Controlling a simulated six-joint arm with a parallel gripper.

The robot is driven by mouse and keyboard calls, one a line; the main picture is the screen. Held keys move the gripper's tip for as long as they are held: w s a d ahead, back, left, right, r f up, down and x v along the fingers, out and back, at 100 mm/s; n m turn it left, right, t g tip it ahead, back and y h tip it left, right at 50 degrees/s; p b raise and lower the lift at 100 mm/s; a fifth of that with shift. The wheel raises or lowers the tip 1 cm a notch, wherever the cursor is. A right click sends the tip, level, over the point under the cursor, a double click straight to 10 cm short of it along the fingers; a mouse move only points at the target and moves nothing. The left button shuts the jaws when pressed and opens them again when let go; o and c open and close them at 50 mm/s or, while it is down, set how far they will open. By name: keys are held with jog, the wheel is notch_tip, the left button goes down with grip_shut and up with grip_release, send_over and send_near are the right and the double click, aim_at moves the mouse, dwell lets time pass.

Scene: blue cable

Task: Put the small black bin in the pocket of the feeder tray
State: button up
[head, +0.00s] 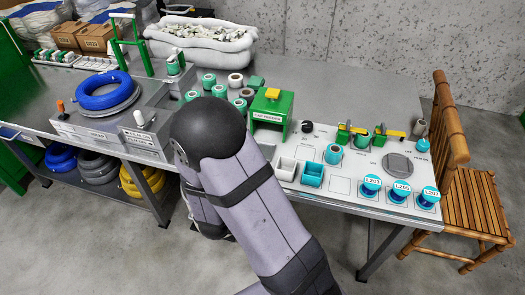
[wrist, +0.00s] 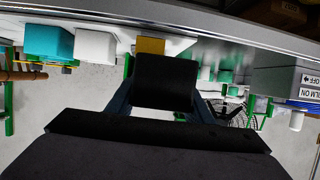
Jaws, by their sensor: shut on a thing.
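In the wrist view, a small black bin (wrist: 165,72) is between the two fingers of my gripper (wrist: 164,97), which is shut on it. The bin is close to the camera, and its far side is hidden. My gripper and the black bin do not show in the head view, where my arm covers that area. In the head view, a white bin (head: 286,168) and a teal bin (head: 312,174) sit near the bench's front edge. The teal bin (wrist: 48,42), the white bin (wrist: 95,46) and an ochre block (wrist: 150,45) show beyond in the wrist view. I cannot make out the tray's pocket.
A green station with a yellow top (head: 271,98) stands behind the bins. Teal spools (head: 371,185) line the front right. A grey machine with a blue cable coil (head: 105,90) is at left. A wooden chair (head: 463,180) stands at the right end.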

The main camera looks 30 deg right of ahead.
jog(key=s+d, duration=0.1)
jog(key=d, duration=0.1)
jog(key=p, duration=0.2)
send_over(265, 142)
jog(key=shift+m+g+h, duration=0.4)
jog(key=shift+s+f, duration=0.1)
jog(key=shift+f, duration=1.7)
jog(key=shift+f, duration=0.2)
jog(key=o, duration=1)
jog(key=shift+r, duration=0.2)
